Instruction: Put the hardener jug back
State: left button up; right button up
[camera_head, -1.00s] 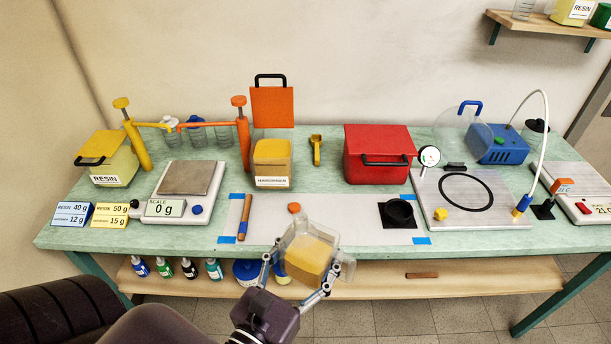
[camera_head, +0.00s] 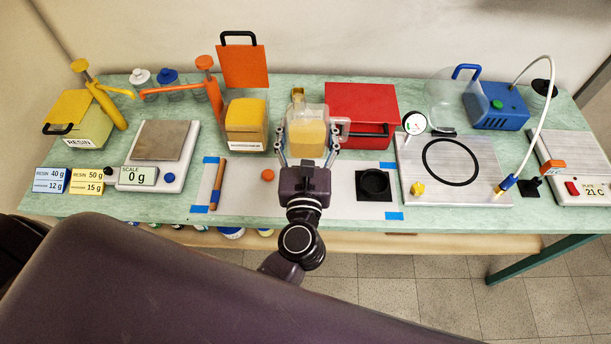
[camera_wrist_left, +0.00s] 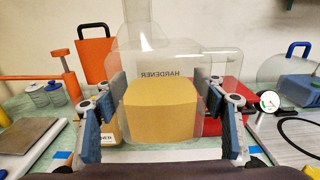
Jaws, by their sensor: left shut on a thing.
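The hardener jug (camera_head: 307,135) is clear with yellow contents. My left gripper (camera_head: 307,146) is shut on it, one finger on each side, and the jug looks upright. In the left wrist view the jug (camera_wrist_left: 160,112) fills the middle, with the word HARDENER reading mirrored. Whether its base touches the table cannot be told. The hardener box (camera_head: 246,120), with yellow front and raised orange lid (camera_head: 244,66), stands just left of the jug. My right gripper is not in view.
A red box (camera_head: 362,105) stands close on the jug's right. An orange dispenser pump (camera_head: 211,90) is left of the hardener box. A scale (camera_head: 158,150) reads 0 g. A light mat (camera_head: 320,190) with a black ring holder (camera_head: 374,184) lies in front.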

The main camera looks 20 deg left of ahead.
pick_arm(q)
jog(key=f+b, duration=0.2)
jog(key=f, duration=0.1)
jog(key=shift+s, duration=0.2)
notch_tip(320, 180, down, 16)
jog(key=b, duration=1.4)
jog(key=shift+w, duration=0.15)
jog(key=shift+r, duration=0.1)
jog(key=o, duration=1.7)
jog(key=shift+f, duration=0.25)
